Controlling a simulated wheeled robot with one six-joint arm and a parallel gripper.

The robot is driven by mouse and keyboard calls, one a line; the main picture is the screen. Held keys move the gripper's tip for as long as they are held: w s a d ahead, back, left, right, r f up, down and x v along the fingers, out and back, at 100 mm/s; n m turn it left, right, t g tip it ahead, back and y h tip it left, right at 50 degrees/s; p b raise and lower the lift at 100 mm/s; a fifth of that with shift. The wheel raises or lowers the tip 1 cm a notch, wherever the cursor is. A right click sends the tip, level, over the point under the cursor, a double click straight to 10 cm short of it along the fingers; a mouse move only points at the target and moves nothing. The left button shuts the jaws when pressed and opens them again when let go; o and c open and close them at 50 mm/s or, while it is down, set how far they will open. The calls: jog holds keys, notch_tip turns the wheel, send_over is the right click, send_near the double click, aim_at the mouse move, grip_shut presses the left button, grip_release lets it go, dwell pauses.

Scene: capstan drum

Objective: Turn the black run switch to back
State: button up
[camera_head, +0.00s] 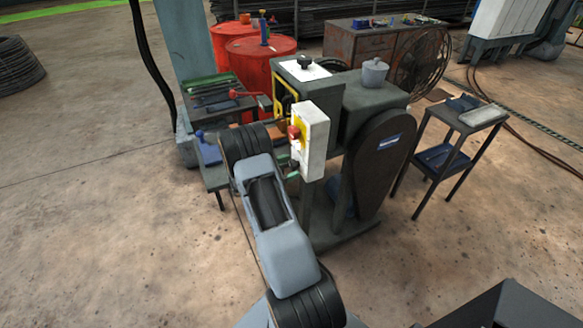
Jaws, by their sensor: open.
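A black knob (304,62) stands on a white plate on top of the grey-green machine (352,110); I cannot tell for sure whether it is the run switch. A white control box (314,140) on the machine's near side carries a red button (294,131) on a yellow plate. Small dark and green parts sit below the button, too small to read. My arm reaches up from the bottom to just left of the box. My gripper cannot be made out; the end of the arm is hidden behind its own links.
A dark belt guard (382,165) bulges on the machine's right. A red-handled lever (247,94) and a tool tray (212,90) are on the left. Red drums (256,55) stand behind. A small side table (458,137) stands right. Open floor lies in front on both sides.

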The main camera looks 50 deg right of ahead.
jog(key=b+v, duration=0.2)
jog(key=v, duration=1)
jog(key=shift+a, duration=0.4)
jog(key=shift+w, duration=0.15)
